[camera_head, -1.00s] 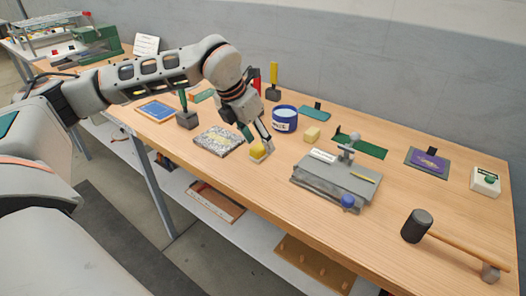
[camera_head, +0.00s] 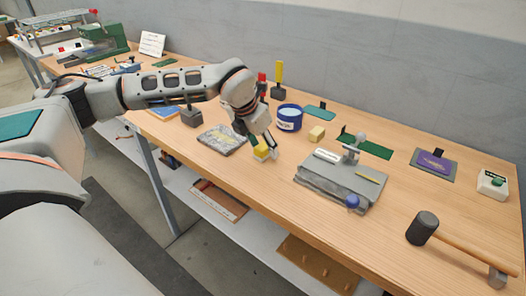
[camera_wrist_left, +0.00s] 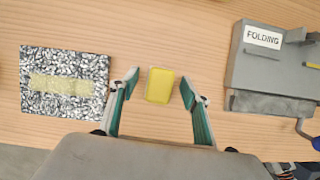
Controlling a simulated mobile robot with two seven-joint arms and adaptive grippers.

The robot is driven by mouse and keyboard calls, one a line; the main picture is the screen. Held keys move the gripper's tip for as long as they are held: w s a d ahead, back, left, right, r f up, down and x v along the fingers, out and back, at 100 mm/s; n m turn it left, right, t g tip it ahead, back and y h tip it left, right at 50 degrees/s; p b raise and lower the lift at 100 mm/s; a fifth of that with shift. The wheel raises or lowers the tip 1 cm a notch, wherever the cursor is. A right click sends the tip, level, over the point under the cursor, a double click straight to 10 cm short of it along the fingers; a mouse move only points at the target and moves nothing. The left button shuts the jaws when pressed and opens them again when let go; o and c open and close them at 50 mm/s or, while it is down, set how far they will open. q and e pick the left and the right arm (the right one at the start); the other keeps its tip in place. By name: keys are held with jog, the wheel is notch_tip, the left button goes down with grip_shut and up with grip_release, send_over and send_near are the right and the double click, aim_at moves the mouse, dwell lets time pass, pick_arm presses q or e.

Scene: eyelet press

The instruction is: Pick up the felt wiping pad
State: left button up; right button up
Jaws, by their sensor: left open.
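A yellow block (camera_head: 261,153), which looks like the felt wiping pad, lies on the wooden table near its front edge. My left gripper (camera_head: 261,147) is over it with fingers pointing down. In the left wrist view the yellow pad (camera_wrist_left: 160,85) lies between the two spread fingers of the gripper (camera_wrist_left: 160,84), with a gap on each side. The gripper is open and holds nothing. In the head view the fingers partly hide the pad. My right gripper is not in view.
A speckled slab (camera_head: 222,139) with a yellowish patch lies left of the pad. A grey press labelled FOLDING (camera_wrist_left: 262,62) stands to the right. A mallet (camera_head: 422,228) lies at the front right.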

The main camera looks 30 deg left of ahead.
aim_at(263, 145)
pick_arm(q)
jog(key=c, duration=1.1)
jog(key=shift+c, duration=0.4)
jog(key=shift+r, duration=0.2)
notch_tip(263, 145, up, 20)
jog(key=p, duration=0.1)
jog(key=shift+f+p, duration=0.15)
jog(key=shift+p, duration=0.15)
